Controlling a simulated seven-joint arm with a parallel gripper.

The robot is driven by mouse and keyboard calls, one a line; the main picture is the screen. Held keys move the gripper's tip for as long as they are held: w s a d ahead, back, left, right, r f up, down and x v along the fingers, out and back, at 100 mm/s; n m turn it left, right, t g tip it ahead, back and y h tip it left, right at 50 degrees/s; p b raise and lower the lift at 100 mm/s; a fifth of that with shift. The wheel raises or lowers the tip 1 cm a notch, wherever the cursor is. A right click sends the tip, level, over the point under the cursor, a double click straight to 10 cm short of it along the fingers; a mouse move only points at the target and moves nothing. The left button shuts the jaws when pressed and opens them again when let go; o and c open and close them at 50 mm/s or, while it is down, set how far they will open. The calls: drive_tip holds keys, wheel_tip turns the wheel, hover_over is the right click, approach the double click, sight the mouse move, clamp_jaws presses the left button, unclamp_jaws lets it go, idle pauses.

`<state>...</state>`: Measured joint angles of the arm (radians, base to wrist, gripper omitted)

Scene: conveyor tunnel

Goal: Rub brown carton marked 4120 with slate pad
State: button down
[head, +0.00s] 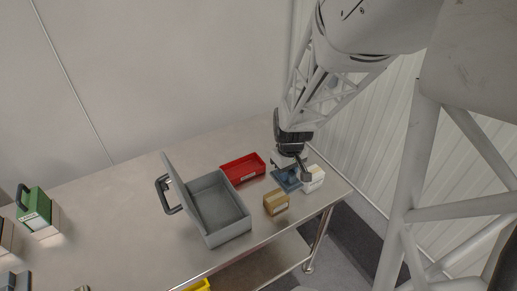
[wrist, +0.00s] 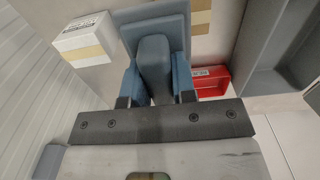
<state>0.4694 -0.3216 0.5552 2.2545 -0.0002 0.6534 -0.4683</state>
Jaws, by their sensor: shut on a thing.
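The slate pad (head: 284,179) is a blue-grey block with a raised grip. My gripper (head: 291,170) is shut on it, above the right part of the table. In the wrist view, my gripper (wrist: 156,80) holds the pad's grip, and the flat pad (wrist: 150,22) spreads beyond it. The brown carton (head: 276,203) stands on the table just in front and left of the pad, apart from it in the head view. In the wrist view, part of the carton (wrist: 201,18) shows behind the pad, the rest hidden. Its marking is too small to read.
A white carton (head: 314,178) stands close right of the pad, near the table edge. A red tray (head: 262,174) lies behind left. A grey box (head: 228,236) with a raised lid is left of the brown carton. A green case (head: 35,208) stands far left.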

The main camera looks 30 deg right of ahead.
drive_tip(key=shift+r, duration=1.35)
